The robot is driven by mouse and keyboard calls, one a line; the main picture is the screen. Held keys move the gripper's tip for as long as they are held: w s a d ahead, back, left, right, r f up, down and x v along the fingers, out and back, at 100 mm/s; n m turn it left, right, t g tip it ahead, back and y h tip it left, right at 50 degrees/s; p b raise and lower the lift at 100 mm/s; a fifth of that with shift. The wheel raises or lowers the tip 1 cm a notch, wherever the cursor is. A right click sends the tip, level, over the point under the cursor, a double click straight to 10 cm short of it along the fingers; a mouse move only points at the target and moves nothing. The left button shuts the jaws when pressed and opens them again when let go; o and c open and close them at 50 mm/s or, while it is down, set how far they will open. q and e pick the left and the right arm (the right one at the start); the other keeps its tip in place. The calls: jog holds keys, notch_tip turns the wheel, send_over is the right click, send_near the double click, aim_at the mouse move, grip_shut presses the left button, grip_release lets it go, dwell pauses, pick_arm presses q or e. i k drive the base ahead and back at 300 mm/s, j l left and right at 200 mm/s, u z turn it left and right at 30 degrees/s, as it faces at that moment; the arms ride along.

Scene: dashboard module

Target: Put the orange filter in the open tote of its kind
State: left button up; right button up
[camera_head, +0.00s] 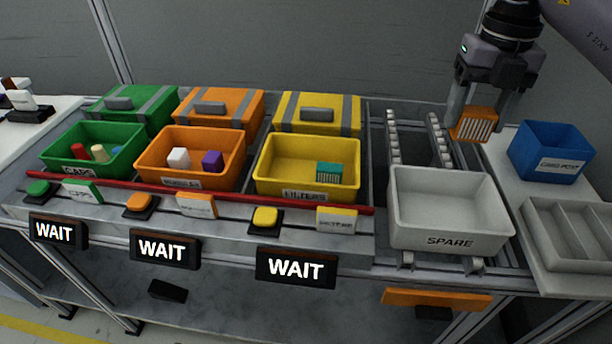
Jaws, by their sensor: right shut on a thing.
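The orange filter (474,125), a block with a pale ribbed face, is between the fingers of my right gripper (473,112), which is shut on it. The gripper hangs at the upper right, above the back of the roller track. The open yellow tote (265,184), labelled FILTERS, stands left of it and holds a teal filter (331,172) with a similar ribbed face. The open orange tote (200,138) holds a white and a purple block. My left gripper is not in view.
A grey SPARE tote (448,240) stands empty on the rollers. Closed green, orange and yellow boxes (318,112) stand behind the open totes. A red bar (215,190) runs along the front. A blue bin (552,150) and grey divided tray (580,235) are at right. Three signs (296,267) read WAIT.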

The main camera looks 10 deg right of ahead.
aim_at(310, 171)
jog(key=i+j, duration=0.1)
jog(key=j, duration=0.25)
jog(key=i+j, duration=0.15)
jog(key=j, duration=0.2)
jog(key=i+j, duration=0.1)
jog(key=j, duration=0.25)
jog(key=i+j, duration=0.15)
jog(key=j, duration=0.2)
